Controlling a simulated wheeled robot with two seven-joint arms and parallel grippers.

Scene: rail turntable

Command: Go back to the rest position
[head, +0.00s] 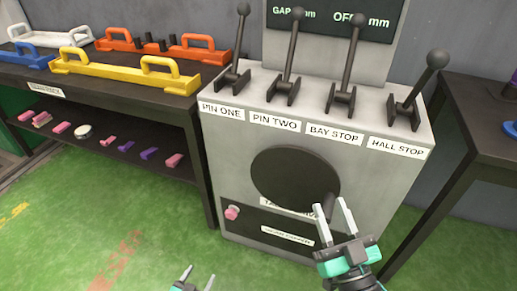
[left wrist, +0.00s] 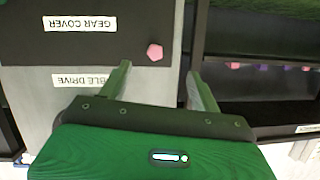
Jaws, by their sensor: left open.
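My left gripper (head: 198,276) shows only its fingertips at the bottom edge of the head view. In the left wrist view it (left wrist: 158,72) is open, with nothing between its fingers. A pink knob (left wrist: 154,52) on the dark gear cover (left wrist: 105,48) appears just beyond the fingertips there; the gripper looks apart from it. My right gripper (head: 335,203) has its fingers apart in front of the grey console (head: 222,168). A dark crank handle (head: 327,206) on the round black disc (head: 290,175) shows close by its fingertips; contact cannot be told.
Several black levers (head: 290,60) rise from the console top. A dark rack (head: 120,85) on the left holds yellow, orange, white and blue handled bars, with small pink and purple pieces on its lower shelf. A dark table (head: 480,130) stands at right. Green floor (head: 100,220) is open at left.

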